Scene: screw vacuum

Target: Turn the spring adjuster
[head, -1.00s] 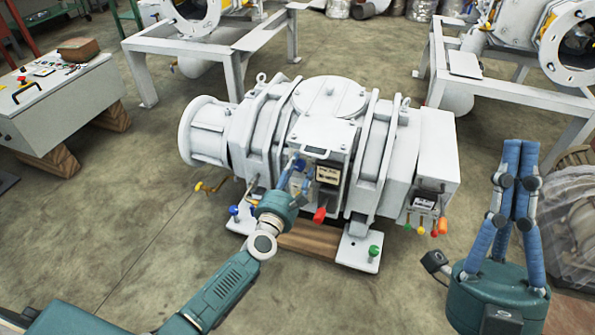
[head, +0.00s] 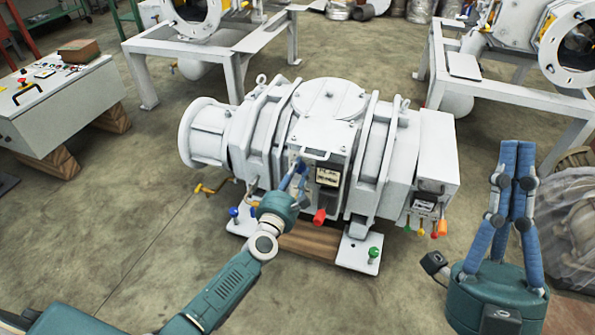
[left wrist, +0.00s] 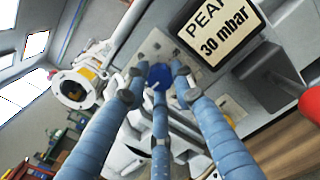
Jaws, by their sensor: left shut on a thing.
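A white vacuum pump (head: 330,105) stands on the floor in the middle of the head view. On its front is a small blue knob (left wrist: 160,76), probably the spring adjuster, seen in the left wrist view on a light plate beside a sign reading 30 mbar (left wrist: 226,33). My left gripper (head: 300,168) reaches the pump front left of the dark gauge panel. Its blue fingers are shut around the knob, which shows between the fingertips in the left wrist view. In the head view the fingers hide the knob. My right gripper (head: 518,148) points up at the right, fingertips together and empty.
A red knob (head: 320,216) sticks out just right of my left gripper. A blue-topped bolt (head: 233,212) and a green-topped bolt (head: 373,252) stand on the base feet. A control console (head: 60,100) is at the left. The floor in front is clear.

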